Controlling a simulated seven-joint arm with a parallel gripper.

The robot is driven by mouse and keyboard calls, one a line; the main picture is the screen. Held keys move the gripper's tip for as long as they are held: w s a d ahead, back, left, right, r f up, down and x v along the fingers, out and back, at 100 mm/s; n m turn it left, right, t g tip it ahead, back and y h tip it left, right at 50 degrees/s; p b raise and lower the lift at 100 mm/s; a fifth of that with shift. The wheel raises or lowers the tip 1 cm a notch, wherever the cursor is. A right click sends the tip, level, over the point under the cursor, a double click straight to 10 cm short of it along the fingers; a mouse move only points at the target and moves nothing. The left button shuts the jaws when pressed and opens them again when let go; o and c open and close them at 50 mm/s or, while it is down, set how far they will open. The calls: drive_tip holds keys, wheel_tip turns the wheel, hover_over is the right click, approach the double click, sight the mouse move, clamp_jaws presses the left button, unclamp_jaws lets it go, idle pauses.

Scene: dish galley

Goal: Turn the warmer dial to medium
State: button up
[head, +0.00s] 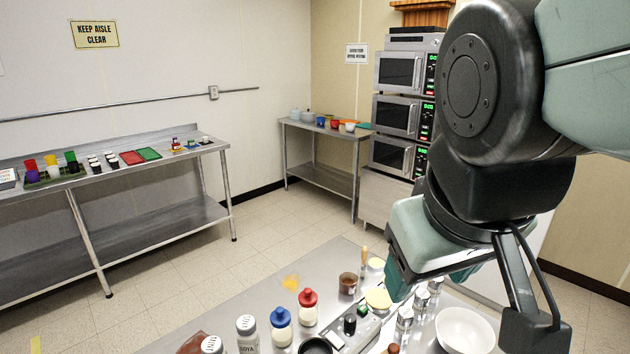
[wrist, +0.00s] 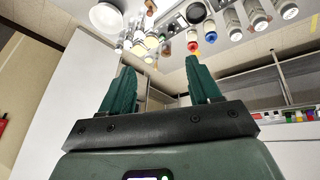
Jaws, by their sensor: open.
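A low silver unit (head: 366,331), which seems to be the warmer, sits on the near metal counter. It carries a dark upright knob (head: 350,323) and a small green part (head: 362,310); I cannot tell which is the dial or read its setting. My gripper (head: 397,280) hangs right of and above this unit, apart from it, with its dark green fingers partly hidden. In the wrist view my gripper (wrist: 160,64) is open with nothing between its fingers. The counter items appear beyond the fingertips there, and the dial is too small to make out.
A white bowl (head: 467,330) and several clear shakers (head: 405,318) stand close to the right of the unit. A red-topped bottle (head: 308,307), a blue-topped bottle (head: 281,326) and a brown cup (head: 348,284) stand left of and behind it. Stacked ovens (head: 397,115) are at the back.

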drive_tip(key=w+a+f+n, duration=0.1)
drive_tip(key=w+n, duration=0.1)
drive_tip(key=n, duration=0.1)
drive_tip(key=w+a+f+n+g+h, duration=0.1)
drive_tip(key=w+f+n, duration=0.1)
drive_tip(key=n, duration=0.1)
drive_tip(key=w+f+n, duration=0.2)
drive_tip(key=w, duration=0.1)
drive_tip(key=shift+a+f+n+g+h, duration=0.15)
drive_tip(key=shift+a+n+g+h, duration=0.15)
drive_tip(key=shift+a+n+g, duration=0.1)
drive_tip(key=w+a+f+n+g+y, duration=0.1)
drive_tip(key=w+a+f+n+g, duration=0.15)
drive_tip(key=a+f+n, duration=0.7)
drive_tip(key=w+a+f+n+g+y, duration=0.1)
drive_tip(key=w+a+f+n, duration=0.2)
drive_tip(key=a+f+n, duration=0.7)
drive_tip(key=d+f+n, duration=0.1)
drive_tip(key=f, duration=0.3)
drive_tip(key=d+f, duration=0.1)
drive_tip(key=f, duration=0.3)
drive_tip(key=d+f+n, duration=0.1)
drive_tip(key=f, duration=0.4)
drive_tip(key=shift+s+d+n, duration=0.1)
drive_tip(key=shift+d+n, duration=0.1)
drive_tip(key=shift+n, duration=0.15)
drive_tip(key=shift+c, duration=0.4)
drive_tip(key=c, duration=1)
